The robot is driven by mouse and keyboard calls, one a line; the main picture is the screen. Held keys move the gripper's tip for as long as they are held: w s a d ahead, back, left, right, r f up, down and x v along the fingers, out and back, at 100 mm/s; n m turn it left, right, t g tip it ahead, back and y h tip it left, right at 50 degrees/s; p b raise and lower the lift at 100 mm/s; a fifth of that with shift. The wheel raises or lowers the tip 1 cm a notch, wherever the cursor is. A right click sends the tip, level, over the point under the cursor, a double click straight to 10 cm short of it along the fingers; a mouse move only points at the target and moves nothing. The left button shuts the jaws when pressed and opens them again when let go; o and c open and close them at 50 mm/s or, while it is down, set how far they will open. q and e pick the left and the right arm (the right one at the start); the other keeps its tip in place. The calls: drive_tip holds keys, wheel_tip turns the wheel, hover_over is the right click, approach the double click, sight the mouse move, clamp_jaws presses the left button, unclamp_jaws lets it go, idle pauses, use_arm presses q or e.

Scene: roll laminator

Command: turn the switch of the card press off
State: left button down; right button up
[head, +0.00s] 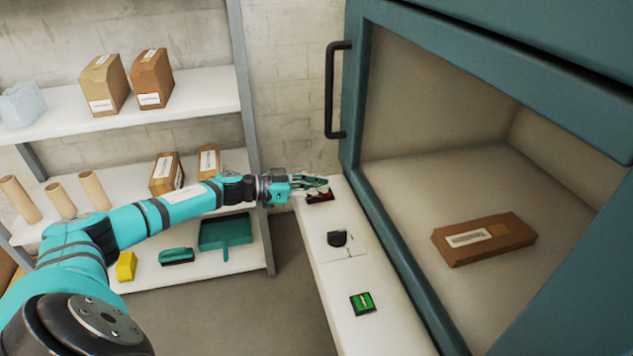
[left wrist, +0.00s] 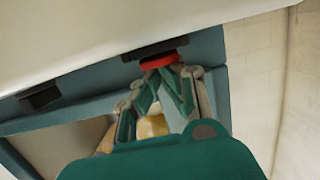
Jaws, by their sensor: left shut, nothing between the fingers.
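The press is a large teal machine (head: 400,200) with an open chamber and a white control ledge (head: 385,335) along its front. On the ledge are a green square switch (head: 362,303), a black rounded knob (head: 337,238) and, at the far end, a red control (head: 320,197) on a dark base. My left gripper (head: 318,184) is shut and empty, over the red control and partly hiding it. In the left wrist view, the fingertips (left wrist: 178,70) are at the red control (left wrist: 160,61); I cannot tell whether they touch. My right gripper is not in view.
A brown labelled packet (head: 484,240) lies in the chamber. A black door handle (head: 335,90) stands above the ledge's far end. White shelves (head: 200,93) with boxes, rolls and a teal dustpan (head: 226,232) stand at the left, behind my arm.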

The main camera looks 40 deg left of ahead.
use_arm(q)
drive_tip(key=v, duration=1.2)
idle(0.5)
